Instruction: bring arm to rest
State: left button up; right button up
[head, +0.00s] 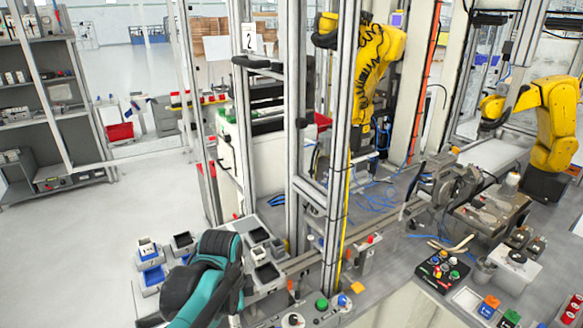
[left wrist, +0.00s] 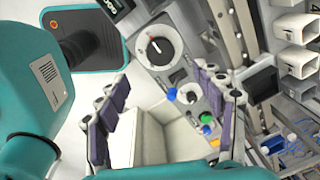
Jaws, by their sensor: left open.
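My left arm (head: 208,283), teal and black, comes in at the bottom of the head view, just left of the workbench's metal posts. Its fingertips are hidden or too small to make out there. In the left wrist view my left gripper (left wrist: 166,100) is open, with its two dark-padded fingers wide apart and nothing between them. Beyond the fingers is a grey control panel (left wrist: 165,70) with a round black knob (left wrist: 157,47) and several coloured buttons. I cannot tell any contact with the panel. My right arm and gripper are not in view.
Small bins (head: 151,272) stand left of my arm. Metal posts (head: 338,170) rise close to its right. Beyond them is a cluttered bench with yellow robot arms (head: 375,70) (head: 552,120). Open floor (head: 90,235) lies at the left, before a grey shelf (head: 55,115).

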pick_arm(q)
jog(key=s+a+f+n+t+b, duration=0.1)
jog(key=s+a+n+t, duration=0.1)
jog(key=n, duration=0.5)
jog(key=s+a+f+n+t+b, duration=0.1)
jog(key=s+a+f+n+t, duration=0.1)
jog(key=s+n+t, duration=0.2)
jog(key=s+n, duration=0.3)
jog(key=n, duration=0.1)
jog(key=shift+f+n, duration=0.3)
